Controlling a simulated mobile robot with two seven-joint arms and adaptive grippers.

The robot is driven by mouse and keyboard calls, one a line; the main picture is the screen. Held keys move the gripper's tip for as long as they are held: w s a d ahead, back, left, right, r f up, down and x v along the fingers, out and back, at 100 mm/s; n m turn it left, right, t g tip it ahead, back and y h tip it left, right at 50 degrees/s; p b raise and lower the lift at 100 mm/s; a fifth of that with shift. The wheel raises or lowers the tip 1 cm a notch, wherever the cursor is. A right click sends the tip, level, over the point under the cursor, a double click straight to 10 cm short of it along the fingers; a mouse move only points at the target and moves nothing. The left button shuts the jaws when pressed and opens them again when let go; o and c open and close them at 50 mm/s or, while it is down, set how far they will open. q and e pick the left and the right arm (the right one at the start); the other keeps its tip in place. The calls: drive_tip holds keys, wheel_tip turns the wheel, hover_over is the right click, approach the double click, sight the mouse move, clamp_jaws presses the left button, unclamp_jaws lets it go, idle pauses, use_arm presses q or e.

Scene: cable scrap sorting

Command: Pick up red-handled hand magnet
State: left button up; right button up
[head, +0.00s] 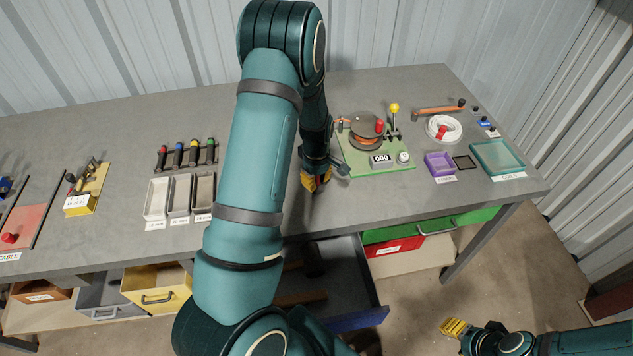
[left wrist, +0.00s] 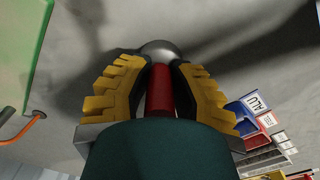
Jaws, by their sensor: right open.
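The hand magnet shows in the left wrist view as a red handle (left wrist: 158,92) with a rounded silver head (left wrist: 160,49) beyond my fingertips. My left gripper (left wrist: 160,72) has its yellow fingers on both sides of the handle, with the dark pads against it. In the head view my left gripper (head: 316,182) is low over the table's front part, left of the green board; the red handle cannot be made out there. My right gripper (head: 456,327) is open and empty at the lower right, away from the table.
A green board (head: 385,166) with a spool, lever and counter stands right of my left gripper. Grey trays (head: 180,194) and a rack of coloured-handled tools (head: 187,154) lie to the left. An open drawer (head: 345,275) is below the table's front edge.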

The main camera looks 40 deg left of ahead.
use_arm(q)
clamp_jaws()
